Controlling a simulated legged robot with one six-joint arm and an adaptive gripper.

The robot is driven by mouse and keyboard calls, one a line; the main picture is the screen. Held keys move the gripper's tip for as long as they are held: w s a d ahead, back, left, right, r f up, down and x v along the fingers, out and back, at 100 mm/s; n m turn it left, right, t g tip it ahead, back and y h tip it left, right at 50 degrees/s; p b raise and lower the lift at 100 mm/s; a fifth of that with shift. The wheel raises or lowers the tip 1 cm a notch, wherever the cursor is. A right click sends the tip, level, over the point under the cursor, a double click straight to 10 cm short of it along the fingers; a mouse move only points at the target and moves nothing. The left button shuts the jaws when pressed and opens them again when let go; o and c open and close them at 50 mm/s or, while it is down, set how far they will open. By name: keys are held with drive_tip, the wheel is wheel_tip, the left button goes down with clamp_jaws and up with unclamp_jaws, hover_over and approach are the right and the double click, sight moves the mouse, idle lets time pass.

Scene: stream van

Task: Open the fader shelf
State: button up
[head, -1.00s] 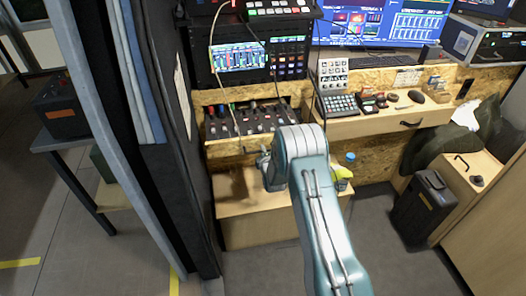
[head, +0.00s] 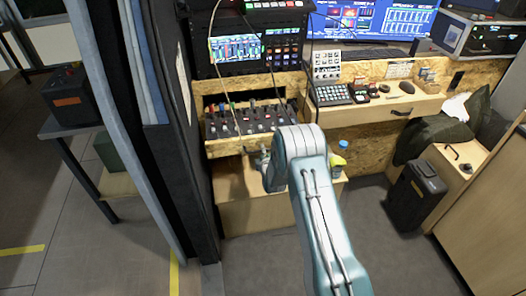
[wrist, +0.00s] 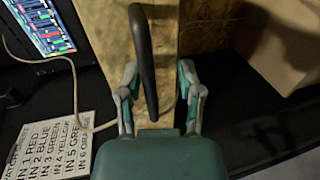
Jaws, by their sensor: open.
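The fader shelf (head: 222,150) is a light wooden tray front under the rack in the head view. A dark fader panel (head: 240,122) with knobs and cables sits in it. My gripper (head: 262,158) is at the right part of the shelf's front, partly hidden by my arm. In the wrist view my gripper (wrist: 160,74) is open, with its fingers spread to either side of a black bar handle (wrist: 145,62). The handle runs between the fingers, closer to the left one. I cannot tell whether they touch. The wooden front (wrist: 168,15) lies behind it.
A wooden box (head: 250,208) stands below the shelf. A yellow item (head: 336,160) and a blue-capped bottle (head: 343,146) are right of my arm. A dark curtain (head: 185,150) closes the left side. A black case (head: 415,195) stands at right. Floor between is clear.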

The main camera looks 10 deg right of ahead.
drive_tip(key=shift+w+r, duration=0.1)
drive_tip(key=shift+r, duration=0.15)
drive_tip(key=v, duration=1.2)
drive_tip(key=shift+f, duration=0.15)
drive_tip(key=s+r+m+g, duration=0.2)
drive_tip(key=s+r+m, duration=0.2)
drive_tip(key=r, duration=0.7)
drive_tip(key=s+r+m+g, duration=0.3)
drive_tip(key=s+r+m, duration=0.15)
drive_tip(key=r, duration=0.65)
drive_tip(key=s+r+m+g, duration=0.2)
drive_tip(key=s+r+m, duration=0.2)
drive_tip(key=s, duration=1)
drive_tip(key=s+a+r+m+g, duration=0.1)
drive_tip(key=s+r+m, duration=0.3)
drive_tip(key=s, duration=0.9)
drive_tip(key=shift+s+m+g, duration=0.35)
drive_tip(key=shift+m+g, duration=0.4)
drive_tip(key=shift+g, duration=0.15)
